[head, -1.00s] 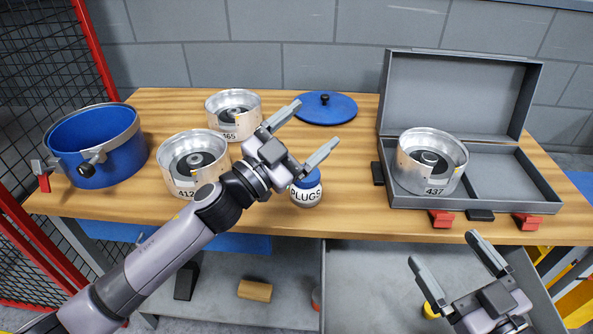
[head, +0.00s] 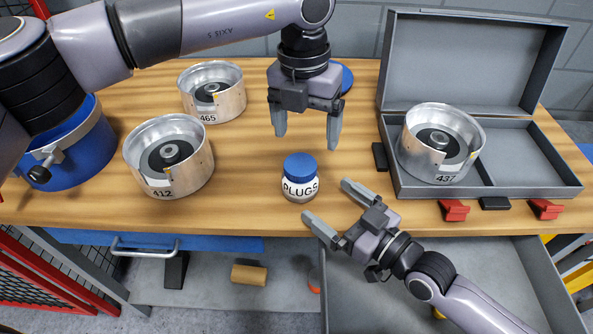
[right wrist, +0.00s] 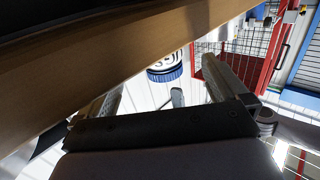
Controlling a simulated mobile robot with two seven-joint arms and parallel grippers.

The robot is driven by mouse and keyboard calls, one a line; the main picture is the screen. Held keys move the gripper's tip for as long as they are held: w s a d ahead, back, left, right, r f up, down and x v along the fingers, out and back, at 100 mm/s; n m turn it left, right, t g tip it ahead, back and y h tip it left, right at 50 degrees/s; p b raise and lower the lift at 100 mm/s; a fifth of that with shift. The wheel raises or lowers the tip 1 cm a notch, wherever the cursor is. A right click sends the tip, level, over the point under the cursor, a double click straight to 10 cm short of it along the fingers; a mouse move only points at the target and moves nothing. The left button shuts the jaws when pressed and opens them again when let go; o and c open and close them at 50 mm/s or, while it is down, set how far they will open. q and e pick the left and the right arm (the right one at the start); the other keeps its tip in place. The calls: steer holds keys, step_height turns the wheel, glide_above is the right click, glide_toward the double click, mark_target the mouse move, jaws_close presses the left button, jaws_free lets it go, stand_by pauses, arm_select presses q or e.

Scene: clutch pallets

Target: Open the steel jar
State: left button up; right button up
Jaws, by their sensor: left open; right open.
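The jar (head: 299,190) labelled PLUGS stands upright on the wooden bench near its front edge, with its blue lid (head: 300,166) on. It also shows upside down in the right wrist view (right wrist: 166,62), between and beyond the fingers. My left gripper (head: 306,138) points down above and slightly behind the lid, open and empty, apart from the jar. My right gripper (head: 328,200) is open at the jar's front right, its fingers pointing toward the jar. I cannot tell whether either right finger touches it.
Metal housings 465 (head: 212,92) and 412 (head: 168,157) stand left of the jar. Housing 437 (head: 438,144) sits in an open grey case (head: 520,167) at right. A blue pot (head: 75,160) is at far left, partly behind my left arm. A blue disc (head: 346,78) lies behind my left gripper.

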mark_target(313, 190)
arm_select(q)
steer(key=shift+w+a+r+y, duration=0.2)
steer(key=shift+w+a+y, duration=0.1)
steer(key=shift+a, duration=0.1)
arm_select(e)
steer(key=shift+w+a, duration=0.4)
arm_select(q)
steer(key=shift+s, duration=0.1)
arm_select(e)
steer(key=shift+x, duration=3.1)
steer(key=shift+f, duration=0.1)
steer(key=shift+c, duration=0.3)
